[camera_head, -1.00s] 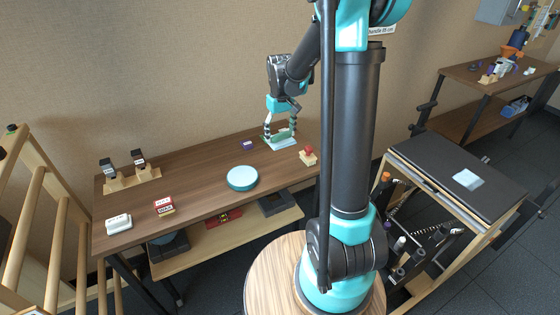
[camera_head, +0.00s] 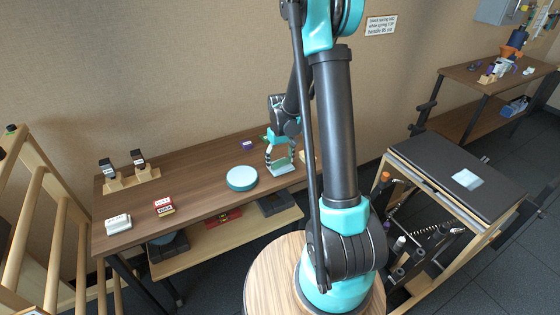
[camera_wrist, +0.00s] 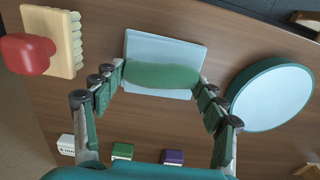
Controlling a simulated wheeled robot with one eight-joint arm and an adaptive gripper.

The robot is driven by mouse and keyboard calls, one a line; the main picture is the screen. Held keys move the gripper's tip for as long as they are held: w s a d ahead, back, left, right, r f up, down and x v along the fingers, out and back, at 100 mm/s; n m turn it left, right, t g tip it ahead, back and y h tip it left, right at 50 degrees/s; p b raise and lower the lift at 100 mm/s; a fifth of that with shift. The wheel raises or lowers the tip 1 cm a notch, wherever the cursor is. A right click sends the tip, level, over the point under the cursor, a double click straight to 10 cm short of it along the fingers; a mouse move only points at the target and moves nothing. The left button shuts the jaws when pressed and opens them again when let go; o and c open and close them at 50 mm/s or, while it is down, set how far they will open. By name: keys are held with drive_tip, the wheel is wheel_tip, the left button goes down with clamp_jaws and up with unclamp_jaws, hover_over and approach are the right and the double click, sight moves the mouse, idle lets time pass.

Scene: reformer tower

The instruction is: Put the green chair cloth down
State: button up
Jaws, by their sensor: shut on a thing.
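The green chair cloth (camera_wrist: 162,77) shows in the wrist view as a green band across a pale blue, flat, roughly rectangular piece. My gripper (camera_wrist: 160,80) is shut on it, with one finger at each side edge. In the head view my gripper (camera_head: 281,160) points down over the right part of the wooden table, with the pale blue piece (camera_head: 280,169) under its fingertips. It is at or just above the table top; I cannot tell if it touches.
A teal-rimmed round disc (camera_head: 242,178) lies close to the left of the cloth. A red-knobbed wooden brush (camera_wrist: 64,40) is on its other side. A purple box (camera_head: 248,145) and a green box (camera_wrist: 122,152) stand behind. The table's (camera_head: 205,205) front middle is clear.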

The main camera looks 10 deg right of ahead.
sight(280, 160)
drive_tip(key=shift+f, duration=0.1)
drive_tip(key=o, duration=1)
wheel_tip(280, 160, up, 12)
drive_tip(key=s+d+f+m+t, duration=0.1)
drive_tip(key=s+d+t, duration=0.1)
drive_tip(key=s, duration=0.9)
drive_tip(key=s+d+f+m+t, duration=0.1)
drive_tip(key=s+d+m+t, duration=0.1)
drive_tip(key=s, duration=0.9)
drive_tip(key=shift+s+f+m, duration=0.3)
drive_tip(key=shift+f, duration=0.05)
drive_tip(key=shift+d, duration=0.1)
